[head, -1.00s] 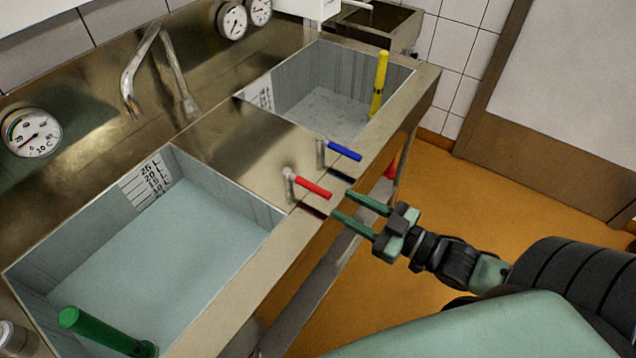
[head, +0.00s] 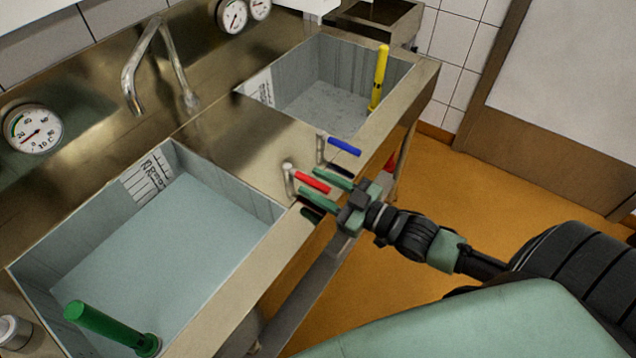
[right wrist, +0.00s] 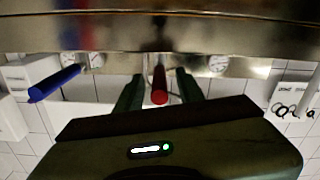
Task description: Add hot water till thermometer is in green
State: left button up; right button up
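The red lever (head: 312,182) sticks out from the sink's front ledge, and it shows red in the right wrist view (right wrist: 159,86). My right gripper (head: 311,179) is open, with one finger on each side of the red handle; I see no clear contact. The thermometer dial (head: 32,129) is on the back panel at the left; its needle points to the lower left, and the green band lies on the dial's left side. The curved metal spout (head: 130,82) hangs above the left basin (head: 228,188), which holds pale water. My left gripper is not in view.
The blue lever (head: 344,147) stands close behind the red one and shows left of it in the right wrist view (right wrist: 55,83). A green plug handle (head: 105,325) stands in the left basin, a yellow one (head: 380,75) in the right basin. The orange floor (head: 490,205) is clear.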

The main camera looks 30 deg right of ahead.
grip_shut()
dwell(1.3)
